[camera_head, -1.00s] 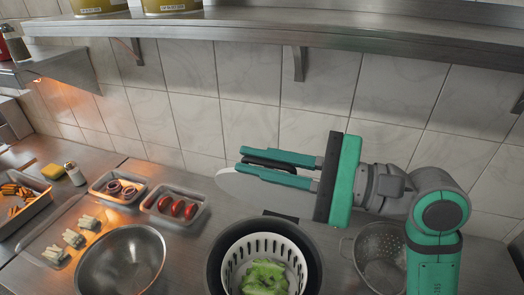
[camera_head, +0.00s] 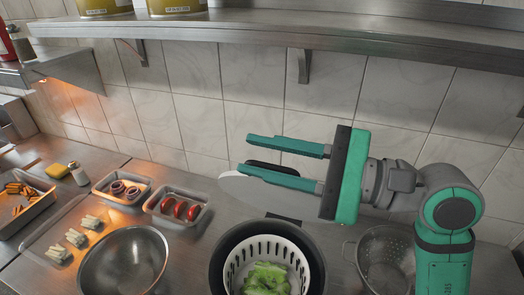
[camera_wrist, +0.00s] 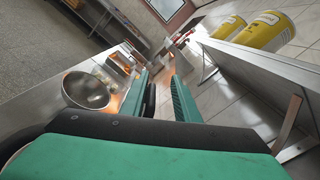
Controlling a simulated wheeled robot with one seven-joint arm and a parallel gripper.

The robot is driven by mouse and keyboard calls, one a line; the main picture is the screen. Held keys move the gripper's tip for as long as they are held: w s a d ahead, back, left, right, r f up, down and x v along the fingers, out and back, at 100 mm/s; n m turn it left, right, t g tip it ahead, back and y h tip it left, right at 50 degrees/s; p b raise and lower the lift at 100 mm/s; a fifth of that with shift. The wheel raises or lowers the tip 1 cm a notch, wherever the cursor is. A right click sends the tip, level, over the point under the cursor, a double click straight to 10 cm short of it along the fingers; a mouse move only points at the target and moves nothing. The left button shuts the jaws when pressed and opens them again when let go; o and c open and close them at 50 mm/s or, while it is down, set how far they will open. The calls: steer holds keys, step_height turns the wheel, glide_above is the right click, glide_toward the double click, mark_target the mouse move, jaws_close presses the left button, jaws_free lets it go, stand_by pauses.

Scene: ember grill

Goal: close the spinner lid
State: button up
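The spinner (camera_head: 216,268) is a dark bowl with a white slotted basket (camera_head: 236,262) and green lettuce (camera_head: 266,277) inside, at the bottom middle of the head view. Its pale disc-shaped lid (camera_head: 262,196) stands raised behind the bowl, over a dark mount at the rear rim, so the bowl is uncovered. A dark part (camera_head: 264,164) shows just above the lid, partly hidden by my lower finger. My gripper (camera_head: 246,154) is open, its fingers pointing left above the lid, with this dark part near the lower finger. In the wrist view my gripper (camera_wrist: 160,76) shows a gap between its fingers.
A metal colander (camera_head: 386,262) stands right of the spinner, below my arm. A steel bowl (camera_head: 124,264) and trays of tomato (camera_head: 178,223) and onion (camera_head: 122,200) lie left. A steel shelf (camera_head: 290,33) runs above, and the tiled wall is close behind.

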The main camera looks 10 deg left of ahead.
steer(key=s+r, duration=1.1)
steer(key=s, duration=0.3)
steer(key=shift+d+r, duration=0.25)
steer(key=shift+d, duration=0.2)
steer(key=shift+w, duration=0.1)
